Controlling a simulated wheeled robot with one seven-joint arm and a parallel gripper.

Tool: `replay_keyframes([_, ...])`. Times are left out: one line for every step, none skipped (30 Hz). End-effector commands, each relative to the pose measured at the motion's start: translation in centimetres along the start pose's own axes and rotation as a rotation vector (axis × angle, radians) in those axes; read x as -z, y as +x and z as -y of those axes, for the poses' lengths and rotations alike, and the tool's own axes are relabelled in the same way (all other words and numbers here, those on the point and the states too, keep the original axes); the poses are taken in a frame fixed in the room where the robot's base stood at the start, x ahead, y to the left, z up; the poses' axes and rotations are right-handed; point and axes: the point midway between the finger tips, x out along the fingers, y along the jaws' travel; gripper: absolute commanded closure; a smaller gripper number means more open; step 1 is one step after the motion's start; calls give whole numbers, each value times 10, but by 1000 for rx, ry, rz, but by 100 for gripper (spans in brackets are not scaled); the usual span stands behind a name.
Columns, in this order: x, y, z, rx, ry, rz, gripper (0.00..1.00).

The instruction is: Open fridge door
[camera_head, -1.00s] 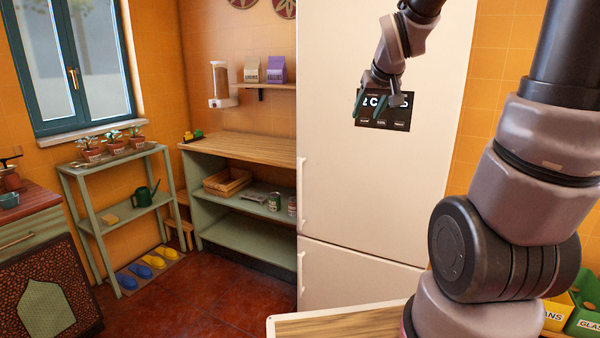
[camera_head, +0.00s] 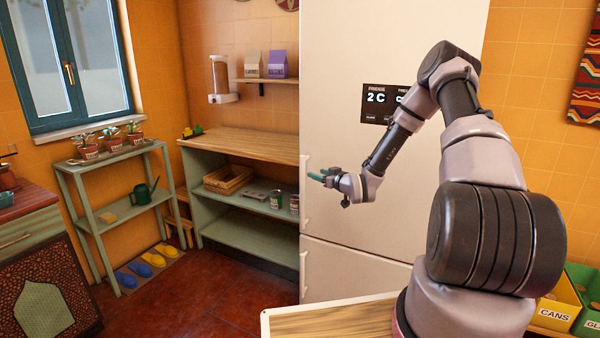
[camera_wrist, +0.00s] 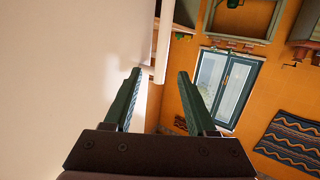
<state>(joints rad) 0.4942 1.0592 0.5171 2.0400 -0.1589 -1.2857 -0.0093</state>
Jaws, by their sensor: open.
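The tall cream fridge (camera_head: 400,40) stands shut, with a dark display panel (camera_head: 375,103) on its upper door. A slim pale handle (camera_head: 305,195) runs along the left edge of the upper door. My gripper (camera_head: 317,176) is open and empty beside this edge, close to the handle. In the wrist view, the handle (camera_wrist: 164,42) lies ahead of the two green fingers of my gripper (camera_wrist: 158,74), roughly in line with the gap. Contact with the handle cannot be made out. The fridge door (camera_wrist: 60,60) fills the left side there.
A wooden-topped surface (camera_head: 330,322) lies low in front of the fridge. A green shelf unit (camera_head: 240,142) stands left of the fridge, with open red floor (camera_head: 200,310) before it. Sorting bins (camera_head: 558,308) stand at the right.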

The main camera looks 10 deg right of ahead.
Motion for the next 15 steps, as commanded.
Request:
replay_keyframes([-13,1,1,-5,16,-35,43])
replay_keyframes([-16,1,2,-8,20,-57,43])
replay_keyframes([-21,1,3,-12,24,-82,43])
replay_keyframes([-23,1,3,-15,26,-99,43])
replay_keyframes([-25,1,4,-18,29,-113,43])
replay_keyframes([-27,1,4,-22,31,-128,43])
replay_keyframes([-28,0,4,-24,32,-138,43])
replay_keyframes([-29,0,4,-25,32,-144,43])
replay_keyframes([-30,1,5,-27,32,-150,43])
replay_keyframes([-29,3,5,-27,31,-154,43])
replay_keyframes([-29,5,5,-27,31,-156,43])
replay_keyframes([-28,8,5,-27,30,-156,43])
replay_keyframes([-28,12,5,-26,30,-156,43])
replay_keyframes([-27,16,5,-25,29,-156,43])
replay_keyframes([-26,22,5,-26,29,-157,43])
